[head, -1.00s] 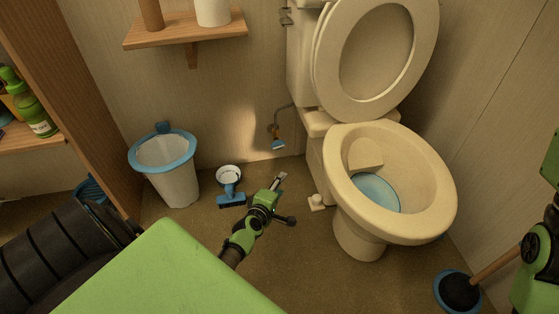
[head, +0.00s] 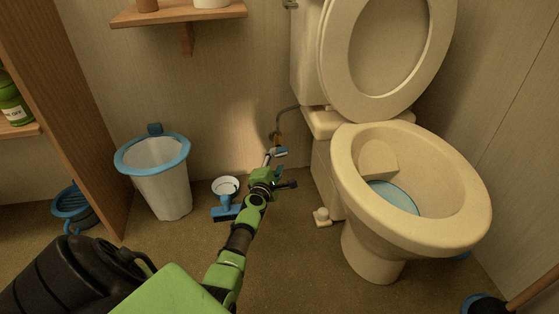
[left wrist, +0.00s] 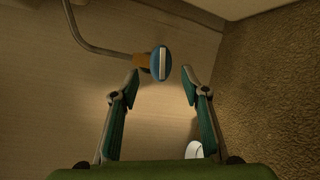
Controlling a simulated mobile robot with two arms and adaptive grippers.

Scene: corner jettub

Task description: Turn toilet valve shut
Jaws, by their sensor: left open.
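The toilet valve has a blue round handle (left wrist: 161,62) with a pale bar across it, on an orange-brown fitting (left wrist: 141,62) at the end of a thin bent pipe (left wrist: 92,45). In the head view the valve (head: 279,141) is on the wall left of the toilet (head: 362,254), partly hidden by my gripper. My left gripper (head: 272,157) is open just in front of the valve. In the left wrist view my open fingers (left wrist: 162,84) stand apart, with the blue handle ahead between and slightly beyond their tips. My right gripper is not in view.
A white bin (head: 166,188) with a blue rim stands at the left. A blue brush (head: 226,213) and a white bowl (head: 226,186) lie on the floor near my left arm. A wooden shelf (head: 180,14) juts from the wall above. A plunger (head: 484,304) stands at the lower right.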

